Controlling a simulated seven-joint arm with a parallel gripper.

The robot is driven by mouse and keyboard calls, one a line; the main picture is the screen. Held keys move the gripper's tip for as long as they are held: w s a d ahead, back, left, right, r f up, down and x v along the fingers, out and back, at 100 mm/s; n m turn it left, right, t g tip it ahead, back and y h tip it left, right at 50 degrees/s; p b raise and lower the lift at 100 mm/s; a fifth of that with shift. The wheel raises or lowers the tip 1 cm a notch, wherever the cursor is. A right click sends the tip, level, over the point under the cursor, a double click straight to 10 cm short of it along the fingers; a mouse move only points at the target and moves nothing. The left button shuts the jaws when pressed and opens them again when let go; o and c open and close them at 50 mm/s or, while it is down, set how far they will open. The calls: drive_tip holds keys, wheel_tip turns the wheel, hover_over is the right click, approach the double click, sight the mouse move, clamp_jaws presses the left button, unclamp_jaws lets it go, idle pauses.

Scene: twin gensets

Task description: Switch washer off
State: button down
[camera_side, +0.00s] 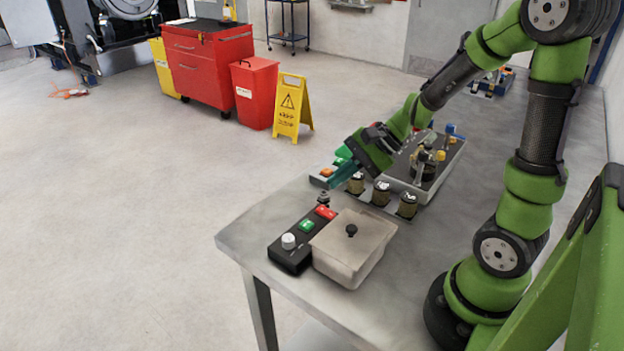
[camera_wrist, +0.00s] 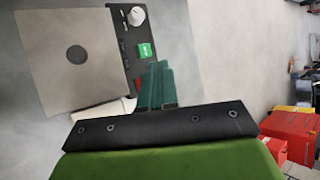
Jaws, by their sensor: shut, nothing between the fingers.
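The likely washer is a grey metal tank (camera_side: 349,255) with a lid and black lid knob, at the table's near left corner. Its black control panel (camera_side: 291,259) carries a white dial (camera_side: 289,241), a green button (camera_side: 307,225) and a red button (camera_side: 326,212). My gripper (camera_side: 334,181) is shut and empty, its teal fingers beyond the panel's red end and apparently above it. In the wrist view the fingers (camera_wrist: 158,66) lie beside the green button (camera_wrist: 145,51) and partly cover the red button (camera_wrist: 138,87). Contact cannot be told.
Several dark jars (camera_side: 381,193) stand in a row behind the tank. A small box with an orange button (camera_side: 326,172) is close to my fingers. A grey-and-black unit (camera_side: 447,165) with fittings stands farther back. The table's left edge runs close by the panel.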

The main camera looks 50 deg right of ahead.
sight(327, 209)
drive_tip(key=shift+w+d+r+m+t, duration=0.25)
drive_tip(key=shift+w+d+m+t, duration=0.2)
drive_tip(key=shift+w, duration=0.2)
drive_tip(key=shift+w+d+r+m+t, duration=0.25)
drive_tip(key=shift+w+d+t, duration=0.05)
drive_tip(key=shift+w+t, duration=0.3)
drive_tip(key=shift+f, duration=0.1)
drive_tip(key=shift+w+f, duration=0.2)
drive_tip(key=shift+f, duration=1.2)
drive_tip(key=shift+w+f, duration=0.2)
drive_tip(key=shift+f, duration=1.25)
drive_tip(key=shift+w+f, duration=0.2)
drive_tip(key=shift+f, duration=1.2)
drive_tip(key=shift+f, duration=0.1)
drive_tip(key=shift+f, duration=0.35)
drive_tip(key=shift+w+f, duration=0.1)
drive_tip(key=shift+f, duration=0.2)
drive_tip(key=shift+r, duration=0.15)
